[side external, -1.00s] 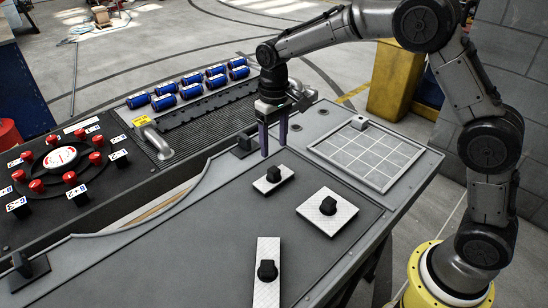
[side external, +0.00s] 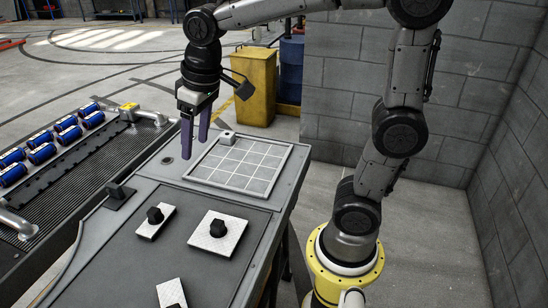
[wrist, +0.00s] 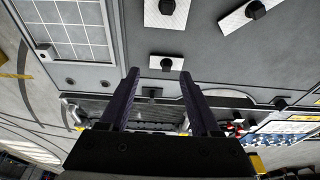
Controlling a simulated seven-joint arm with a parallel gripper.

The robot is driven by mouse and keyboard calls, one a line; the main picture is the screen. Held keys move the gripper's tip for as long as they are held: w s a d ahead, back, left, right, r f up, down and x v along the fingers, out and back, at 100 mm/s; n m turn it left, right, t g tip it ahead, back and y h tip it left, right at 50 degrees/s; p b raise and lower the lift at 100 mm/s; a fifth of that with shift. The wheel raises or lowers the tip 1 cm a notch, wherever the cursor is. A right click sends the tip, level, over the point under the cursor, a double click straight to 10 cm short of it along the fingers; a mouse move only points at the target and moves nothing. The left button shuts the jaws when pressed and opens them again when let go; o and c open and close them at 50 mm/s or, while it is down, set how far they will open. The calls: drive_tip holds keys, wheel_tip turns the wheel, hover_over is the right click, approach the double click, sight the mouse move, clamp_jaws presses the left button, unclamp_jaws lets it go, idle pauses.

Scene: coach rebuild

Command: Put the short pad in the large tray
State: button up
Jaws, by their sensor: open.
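The short pad (side external: 150,231), a small pale plate with a black knob, lies flat on the dark worktop. In the wrist view it (wrist: 155,60) is just beyond the fingertips. I take the pale gridded tray (side external: 240,163) to be the large tray; its cells look empty. It also shows at upper left in the wrist view (wrist: 68,32). My gripper (side external: 195,149) hangs fingers down beside the tray's left side, past the short pad. In the wrist view its two purple fingers (wrist: 159,73) are open, apart and empty.
A square pad (side external: 205,240) and a longer pad (side external: 165,290), both with black knobs, lie nearby. A small pale block (side external: 227,137) sits at the tray's far corner. A black clamp (side external: 117,196) is left. Worktop between pads is clear.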

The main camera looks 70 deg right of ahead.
drive_tip(key=s+d+f+t, duration=0.1)
drive_tip(key=s, duration=0.7)
drive_tip(key=s+f+t, duration=0.1)
drive_tip(key=s, duration=0.7)
drive_tip(key=shift+d+f+t, duration=0.25)
drive_tip(key=shift+d+t, duration=0.1)
drive_tip(key=shift+t, duration=0.05)
